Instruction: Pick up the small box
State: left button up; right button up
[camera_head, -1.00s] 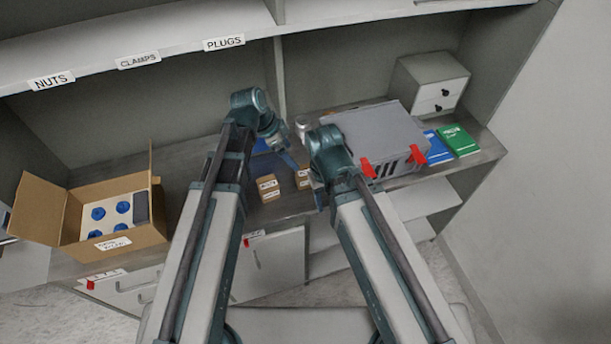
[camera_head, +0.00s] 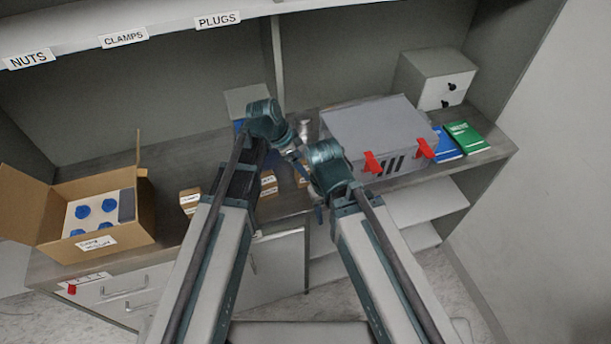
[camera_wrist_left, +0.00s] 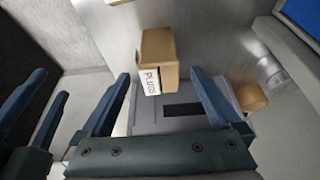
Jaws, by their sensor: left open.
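A small brown cardboard box (camera_wrist_left: 159,58) with a white label reading PLUGS lies in the left wrist view, beyond and between my left fingertips. My left gripper (camera_wrist_left: 160,76) is open, with a blue finger on each side and nothing clearly held. In the head view, small boxes stand on the counter: one at the left (camera_head: 190,200), one in the middle (camera_head: 268,184), and one partly hidden by my left gripper (camera_head: 299,168). My right gripper (camera_head: 319,203) is at the counter's front edge; two separated blue fingers (camera_wrist_left: 48,88) show at the left of the wrist view.
An open carton (camera_head: 140,225) with blue-capped items stands at the left. A grey case (camera_head: 375,130) with red latches is at the right, beside blue and green books (camera_head: 464,137) and a drawer unit (camera_head: 436,78). The shelf (camera_head: 150,25) overhangs the counter.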

pick_arm(q)
jog(key=b+x, duration=0.3)
jog(key=x, duration=0.1)
jog(key=shift+f, duration=0.15)
grip_shut()
dwell(0.4)
